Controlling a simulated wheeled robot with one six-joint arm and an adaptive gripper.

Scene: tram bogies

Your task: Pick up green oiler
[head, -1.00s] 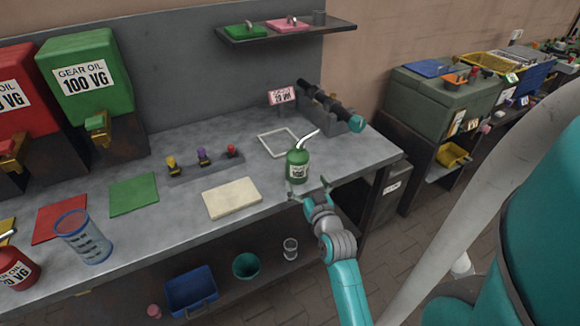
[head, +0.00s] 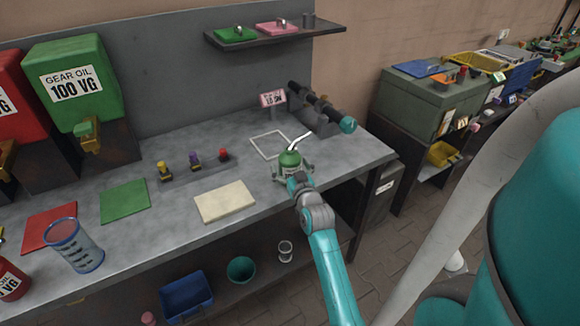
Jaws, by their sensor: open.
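The green oiler (head: 290,158) stands upright on the grey workbench near its front right part. It has a rounded green body, a white label and a pale angled spout pointing up and right. My gripper (head: 291,174) is open at the oiler's near side, with one finger on the left and one on the right of its body. The lower part of the oiler is partly hidden behind my gripper. I cannot tell whether the fingers touch it.
A white square outline (head: 270,145) lies just behind the oiler. A cream pad (head: 224,202) lies to the left. A dark cylinder with a teal end (head: 347,125) rests in a holder behind right. A blue-rimmed clear beaker (head: 76,248) stands at the far left front.

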